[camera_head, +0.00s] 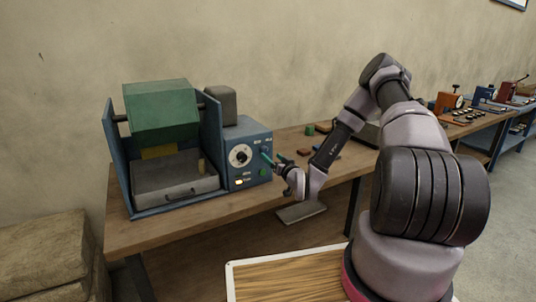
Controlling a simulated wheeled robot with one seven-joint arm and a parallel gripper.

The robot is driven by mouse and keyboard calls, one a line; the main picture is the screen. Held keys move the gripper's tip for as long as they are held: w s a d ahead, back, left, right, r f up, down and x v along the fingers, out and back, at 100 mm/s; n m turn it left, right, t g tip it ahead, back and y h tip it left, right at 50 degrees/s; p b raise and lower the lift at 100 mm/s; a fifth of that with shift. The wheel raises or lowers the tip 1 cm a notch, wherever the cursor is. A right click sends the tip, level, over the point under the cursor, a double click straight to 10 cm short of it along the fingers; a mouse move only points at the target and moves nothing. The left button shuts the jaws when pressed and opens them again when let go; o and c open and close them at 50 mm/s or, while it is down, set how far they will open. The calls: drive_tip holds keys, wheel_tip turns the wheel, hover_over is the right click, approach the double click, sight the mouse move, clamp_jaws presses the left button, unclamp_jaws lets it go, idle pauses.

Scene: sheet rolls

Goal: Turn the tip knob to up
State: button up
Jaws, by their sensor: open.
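The machine on the bench has a blue control box (245,160) at its right side. A white round dial with a dark centre (240,156) is on the box's front face. A smaller knob (265,150) seems to sit to its right, under small lettering too blurred to read, so I cannot tell which is the tip knob or where it points.
A green hopper-like block (160,108) is mounted above a grey tray (175,185) in the machine. Small blocks (310,130) lie on the bench behind my gripper.

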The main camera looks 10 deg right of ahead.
sight(266, 151)
drive_tip(key=x, duration=0.5)
clamp_jaws()
